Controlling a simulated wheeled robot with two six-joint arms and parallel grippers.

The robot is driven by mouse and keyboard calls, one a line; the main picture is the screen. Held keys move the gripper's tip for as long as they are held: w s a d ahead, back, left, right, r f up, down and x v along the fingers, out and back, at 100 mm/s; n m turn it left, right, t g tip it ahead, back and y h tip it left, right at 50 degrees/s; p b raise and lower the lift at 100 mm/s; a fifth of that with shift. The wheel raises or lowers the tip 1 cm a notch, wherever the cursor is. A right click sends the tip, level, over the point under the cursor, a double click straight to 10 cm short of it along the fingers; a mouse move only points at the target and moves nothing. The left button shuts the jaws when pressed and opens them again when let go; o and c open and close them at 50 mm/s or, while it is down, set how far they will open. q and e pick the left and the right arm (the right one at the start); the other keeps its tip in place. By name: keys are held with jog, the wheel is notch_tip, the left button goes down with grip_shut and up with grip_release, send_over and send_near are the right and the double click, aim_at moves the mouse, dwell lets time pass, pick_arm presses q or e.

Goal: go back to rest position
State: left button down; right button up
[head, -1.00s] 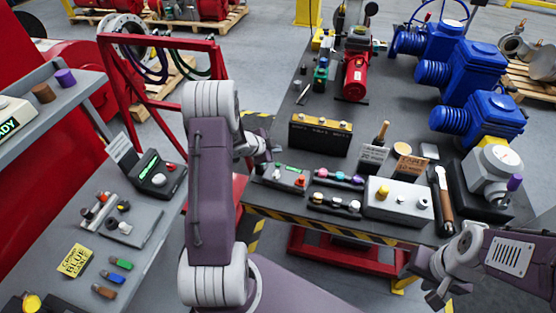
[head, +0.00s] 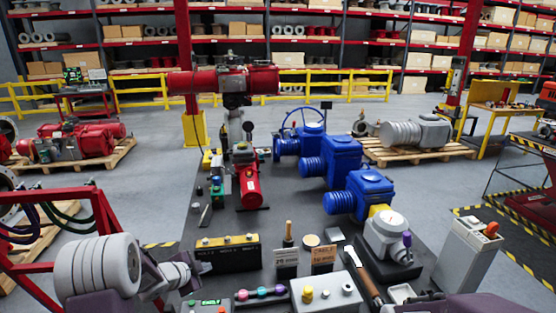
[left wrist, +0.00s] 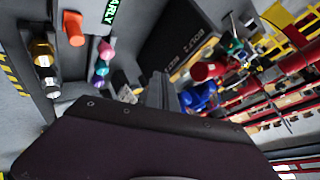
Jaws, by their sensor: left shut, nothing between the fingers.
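My left arm comes in from the lower left corner. A purple link of my right arm shows at the bottom right of the head view. The right gripper does not show.
The table bears a black box (head: 228,252), a grey button box (head: 325,292), blue actuators (head: 340,157) and a red actuator (head: 248,185). A red hose rack (head: 100,225) stands at left.

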pick_arm(q)
jog(key=s+d+r+n+y, duration=0.1)
jog(key=s+d+r+n, duration=0.15)
jog(key=d+r, duration=0.5)
jog(key=s+f+n+g, duration=0.2)
jog(key=s+n+g, duration=0.1)
jog(key=s, duration=0.5)
jog(key=s+d+f+n+g+y, duration=0.1)
jog(key=s+f+n+g, duration=0.1)
jog(key=s, duration=0.7)
jog(key=s+d+f+n+g, duration=0.1)
jog(key=s+f+n+g, duration=0.2)
jog(key=s, duration=0.5)
jog(key=f+n, duration=0.1)
jog(key=n, duration=0.1)
jog(key=shift+s+f+n+g+y+b, duration=0.25)
jog(key=shift+n+g+y+b, duration=0.05)
jog(key=shift+n, duration=0.05)
jog(key=shift+a, duration=0.15)
